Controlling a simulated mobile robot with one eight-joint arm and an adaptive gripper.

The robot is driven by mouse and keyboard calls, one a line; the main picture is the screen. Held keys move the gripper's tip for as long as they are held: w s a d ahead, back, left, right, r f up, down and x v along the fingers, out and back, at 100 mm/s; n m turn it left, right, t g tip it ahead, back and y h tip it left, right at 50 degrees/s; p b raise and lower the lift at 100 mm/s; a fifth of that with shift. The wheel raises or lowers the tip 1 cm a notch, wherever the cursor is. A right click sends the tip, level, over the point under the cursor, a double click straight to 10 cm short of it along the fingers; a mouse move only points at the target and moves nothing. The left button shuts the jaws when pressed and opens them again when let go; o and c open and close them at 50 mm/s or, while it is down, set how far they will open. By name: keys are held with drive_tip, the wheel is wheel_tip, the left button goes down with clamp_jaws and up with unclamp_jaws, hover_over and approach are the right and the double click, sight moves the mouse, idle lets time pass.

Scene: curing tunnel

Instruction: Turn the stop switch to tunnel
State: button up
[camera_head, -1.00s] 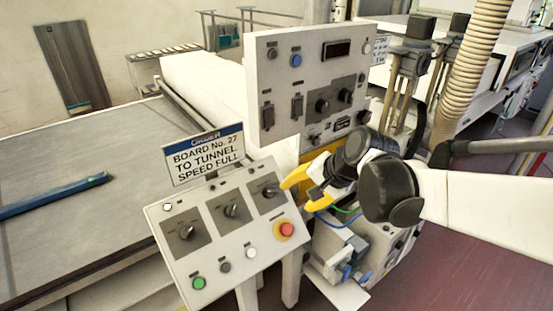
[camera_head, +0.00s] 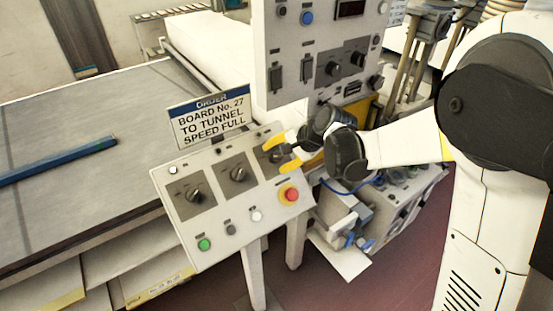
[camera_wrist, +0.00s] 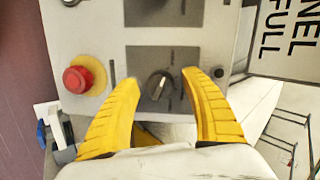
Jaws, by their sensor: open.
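The slanted control panel (camera_head: 222,222) carries three black rotary switches in a row: a left switch (camera_head: 194,194), a middle switch (camera_head: 238,174) and a right switch (camera_head: 275,156). Their small labels are unreadable, so I cannot tell which is the stop switch. My gripper (camera_head: 286,152) is at the right switch, which its yellow fingers partly hide. In the wrist view this switch (camera_wrist: 158,86) shows between the open fingers, with a gap on both sides. Its pale pointer mark is tilted slightly off the plate's line.
A red mushroom button (camera_head: 291,194) on a yellow ring sits close below the right switch. Green (camera_head: 204,244), dark (camera_head: 231,229) and white (camera_head: 257,215) buttons line the lower edge. An order sign (camera_head: 210,117) reads "BOARD No. 27 TO TUNNEL SPEED FULL". A taller panel (camera_head: 292,65) stands behind.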

drive_tip(key=shift+w+a+f, duration=0.1)
drive_tip(key=shift+f, duration=0.1)
drive_tip(key=shift+c, duration=0.2)
clamp_jaws()
drive_tip(key=shift+m, duration=0.3)
drive_tip(key=m+b, duration=0.1)
drive_tip(key=m, duration=0.2)
drive_tip(key=shift+y+b, duration=0.3)
drive_tip(key=shift+b, duration=0.05)
drive_tip(key=m+t+b, duration=0.1)
drive_tip(key=m, duration=0.4)
drive_tip(key=shift+m+y+b, duration=0.3)
drive_tip(key=shift+m+b, duration=0.1)
drive_tip(key=m+t+b, duration=0.1)
drive_tip(key=m, duration=0.3)
drive_tip(key=shift+m, duration=0.3)
drive_tip(key=shift+r+m+t+b, duration=0.1)
drive_tip(key=shift+m+t+b, duration=0.45)
drive_tip(key=shift+m, duration=1.55)
drive_tip(key=shift+w, duration=0.1)
